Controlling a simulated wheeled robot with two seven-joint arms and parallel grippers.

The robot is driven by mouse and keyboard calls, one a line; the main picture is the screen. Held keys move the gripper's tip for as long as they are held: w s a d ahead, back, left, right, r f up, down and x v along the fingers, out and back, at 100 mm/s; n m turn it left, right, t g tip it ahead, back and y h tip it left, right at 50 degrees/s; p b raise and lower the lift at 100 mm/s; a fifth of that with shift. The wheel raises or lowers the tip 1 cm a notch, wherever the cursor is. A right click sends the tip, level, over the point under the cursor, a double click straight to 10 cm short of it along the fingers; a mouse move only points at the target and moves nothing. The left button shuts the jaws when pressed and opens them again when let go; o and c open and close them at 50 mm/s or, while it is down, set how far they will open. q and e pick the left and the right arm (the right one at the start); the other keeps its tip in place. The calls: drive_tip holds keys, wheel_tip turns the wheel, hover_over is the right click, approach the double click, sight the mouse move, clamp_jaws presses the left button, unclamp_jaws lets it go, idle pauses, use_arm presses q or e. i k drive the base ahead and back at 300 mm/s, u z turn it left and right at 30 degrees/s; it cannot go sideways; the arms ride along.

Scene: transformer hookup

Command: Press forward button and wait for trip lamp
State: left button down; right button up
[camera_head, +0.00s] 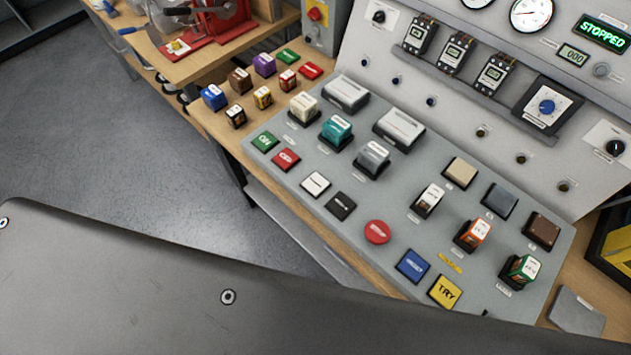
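The sloping grey control desk carries square buttons: green (264,141), red (286,160), white (316,184), black (340,205), blue (412,265) and yellow marked TRY (445,291). A round red button (377,232) sits among them. The small lettering is too blurred to tell which one is forward. A round grey lamp (601,70), unlit, is beside the counter at the upper right; I cannot tell whether it is the trip lamp. The green display (605,32) reads STOPPED. Neither of my grippers is in view.
Coloured blocks (263,97) stand on the wooden bench at the desk's upper left. Teal (336,131), grey (372,158) and other blocks stand on the desk. A grey plate (577,311) lies at lower right.

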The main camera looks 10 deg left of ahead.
sight(316, 183)
drive_tip(key=z, duration=0.1)
drive_tip(key=k, duration=1.05)
drive_tip(key=z, duration=0.95)
